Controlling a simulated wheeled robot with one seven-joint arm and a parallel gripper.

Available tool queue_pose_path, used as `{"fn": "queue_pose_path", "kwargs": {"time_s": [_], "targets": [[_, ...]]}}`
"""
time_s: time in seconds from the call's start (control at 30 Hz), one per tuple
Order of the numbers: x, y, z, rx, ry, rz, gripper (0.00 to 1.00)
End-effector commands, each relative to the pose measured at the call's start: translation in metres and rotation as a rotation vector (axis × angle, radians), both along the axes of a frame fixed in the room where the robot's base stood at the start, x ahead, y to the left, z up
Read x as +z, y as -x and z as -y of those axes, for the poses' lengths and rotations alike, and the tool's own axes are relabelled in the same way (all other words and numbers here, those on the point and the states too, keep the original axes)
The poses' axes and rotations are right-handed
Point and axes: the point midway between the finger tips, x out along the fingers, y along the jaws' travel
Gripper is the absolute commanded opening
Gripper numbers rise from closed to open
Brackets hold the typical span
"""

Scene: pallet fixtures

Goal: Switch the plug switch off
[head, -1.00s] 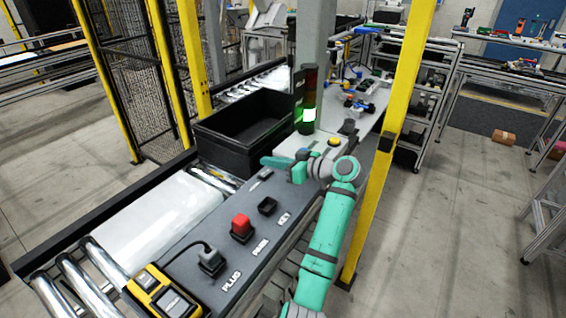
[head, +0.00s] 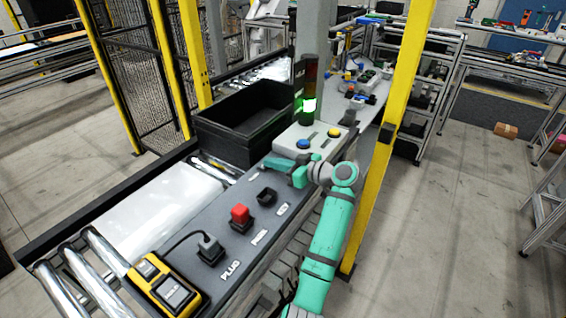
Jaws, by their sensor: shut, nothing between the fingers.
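The grey plug switch (head: 209,248) sits on the dark panel (head: 180,238) above the PLUG label, with a black cable running from it toward a yellow device. My teal gripper (head: 271,163) is over the far end of the panel, well beyond the plug, and points left. It is shut and empty. It stands apart from the plug, and part of the panel behind it is hidden.
A red push button (head: 240,214) and a black key switch (head: 267,195) lie between the plug and my gripper. The yellow device (head: 165,286) stands at the near end. A black bin (head: 212,140), a white button box (head: 316,150) and a yellow post (head: 385,140) stand close by.

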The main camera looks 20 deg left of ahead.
Motion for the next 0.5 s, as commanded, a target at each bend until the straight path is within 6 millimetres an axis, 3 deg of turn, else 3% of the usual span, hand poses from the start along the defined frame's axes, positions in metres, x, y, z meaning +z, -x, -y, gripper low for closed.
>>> {"fn": "queue_pose_path", "kwargs": {"time_s": [0.03, 0.3, 0.5], "targets": [[-0.005, 0.006, -0.015, 0.019, 0.011, 0.012, 0.0], [-0.004, 0.006, -0.016, 0.022, 0.011, 0.005, 0.0], [0.019, 0.006, -0.014, 0.017, 0.008, 0.013, 0.0]]}}
